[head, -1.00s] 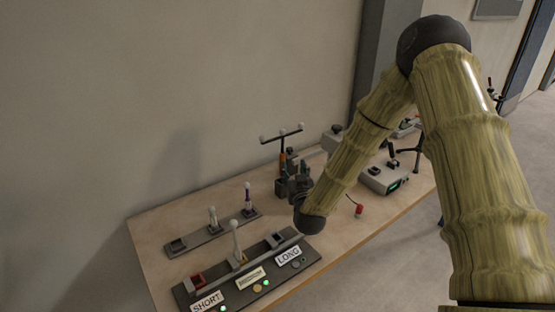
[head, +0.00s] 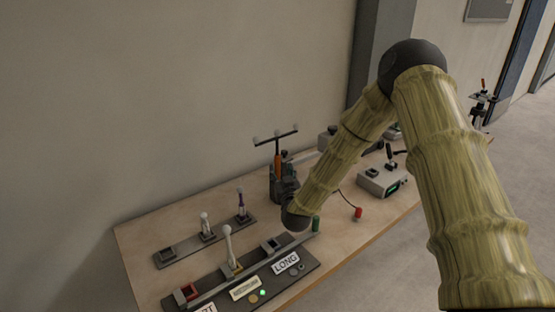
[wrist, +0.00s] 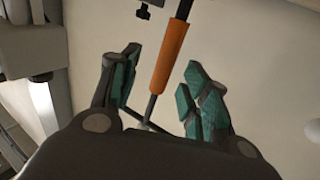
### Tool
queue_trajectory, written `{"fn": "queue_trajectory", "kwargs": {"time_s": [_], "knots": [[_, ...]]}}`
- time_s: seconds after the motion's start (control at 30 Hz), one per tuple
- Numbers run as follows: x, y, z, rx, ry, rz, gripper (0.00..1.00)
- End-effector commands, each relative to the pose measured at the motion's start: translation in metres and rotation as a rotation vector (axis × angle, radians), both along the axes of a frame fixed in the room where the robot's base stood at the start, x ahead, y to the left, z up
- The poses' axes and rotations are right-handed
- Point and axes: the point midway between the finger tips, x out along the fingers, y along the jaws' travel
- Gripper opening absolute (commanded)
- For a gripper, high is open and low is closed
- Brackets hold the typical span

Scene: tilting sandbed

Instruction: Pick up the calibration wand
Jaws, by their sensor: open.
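The calibration wand stands upright towards the back of the table, with an orange handle (head: 278,165) and a dark crossbar (head: 275,136) tipped with pale balls. In the wrist view its orange handle (wrist: 170,55) and thin lower rod show between and just beyond my finger pads. My gripper (wrist: 160,82) is open, its teal pads on either side of the wand's line; contact is not visible. In the head view my gripper (head: 284,186) is a dark shape close to the wand, partly hiding its lower part and base.
A fixture (head: 225,283) with SHORT and LONG labels lies at the front. A slimmer rack (head: 180,250) with two pale-topped pieces is behind it. A green cylinder (head: 316,224), a red piece (head: 358,212) and a grey control box (head: 379,183) are to the right.

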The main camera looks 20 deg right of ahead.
Motion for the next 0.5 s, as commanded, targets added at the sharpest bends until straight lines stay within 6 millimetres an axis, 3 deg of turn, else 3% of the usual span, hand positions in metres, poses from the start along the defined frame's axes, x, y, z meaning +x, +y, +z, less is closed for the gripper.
{"fn": "queue_trajectory", "kwargs": {"time_s": [0.17, 0.5], "knots": [[0.01, -0.001, 0.002, 0.001, -0.001, -0.002, 0.46], [0.049, -0.001, 0.003, 0.001, 0.0, -0.004, 0.46]]}}
